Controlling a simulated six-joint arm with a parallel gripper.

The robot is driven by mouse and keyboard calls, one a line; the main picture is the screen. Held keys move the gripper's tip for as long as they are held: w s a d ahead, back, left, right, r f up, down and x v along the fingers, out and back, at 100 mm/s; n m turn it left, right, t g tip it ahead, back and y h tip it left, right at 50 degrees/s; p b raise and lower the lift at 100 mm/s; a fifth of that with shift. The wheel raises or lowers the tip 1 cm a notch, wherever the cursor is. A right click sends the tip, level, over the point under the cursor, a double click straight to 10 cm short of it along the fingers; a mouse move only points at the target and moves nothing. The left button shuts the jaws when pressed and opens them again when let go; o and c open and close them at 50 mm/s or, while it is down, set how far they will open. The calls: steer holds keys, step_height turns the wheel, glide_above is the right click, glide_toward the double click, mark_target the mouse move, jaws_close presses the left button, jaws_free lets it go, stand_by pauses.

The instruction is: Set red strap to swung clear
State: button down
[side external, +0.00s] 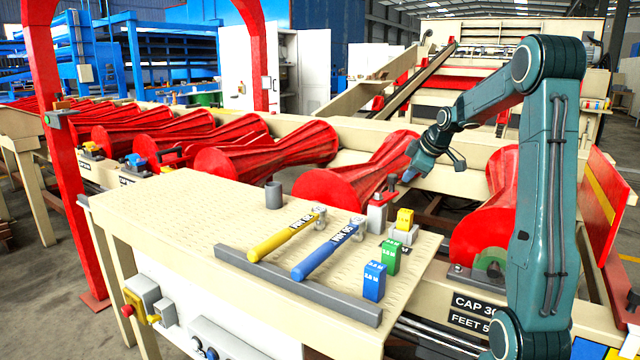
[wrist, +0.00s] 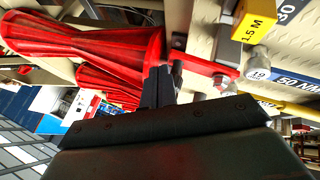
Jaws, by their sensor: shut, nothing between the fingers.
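The red strap (wrist: 205,65) shows in the wrist view as a flat red bar beside a grey metal post, with its left end near my fingertips. In the side external view the red strap (side external: 380,198) is small, on a pale block by the bench's far edge. My gripper (side external: 410,174) is above and to the right of it, pointing down-left, with its fingers shut and empty. In the wrist view my gripper (wrist: 158,84) partly covers the area left of the strap. I cannot tell whether the fingers touch the strap.
Large red spool-shaped rollers (side external: 345,180) lie behind the strap. The bench (side external: 190,215) holds a yellow-handled tool (side external: 272,240), a blue-handled tool (side external: 322,255) and yellow, green (side external: 391,257) and blue (side external: 374,281) blocks. A red post (side external: 60,170) stands at left.

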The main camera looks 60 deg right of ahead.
steer(key=s+a+m, duration=0.2)
steer(key=s+a, duration=0.2)
steer(key=a, duration=1.1)
steer(key=a+v, duration=0.1)
steer(key=v, duration=0.9)
steer(key=a+f+y, duration=0.1)
steer(key=a+f, duration=0.1)
steer(key=a, duration=0.5)
steer(key=shift+w+a, duration=0.3)
steer(key=shift+w, duration=0.1)
steer(key=shift+a, duration=0.1)
steer(key=s+a+f+y, duration=0.1)
steer(key=s+a+f, duration=0.1)
steer(key=a, duration=0.4)
steer(key=s+a+f+y, duration=0.2)
steer(key=s+a+f, duration=0.1)
steer(key=a, duration=0.3)
steer(key=shift+m+g, duration=0.3)
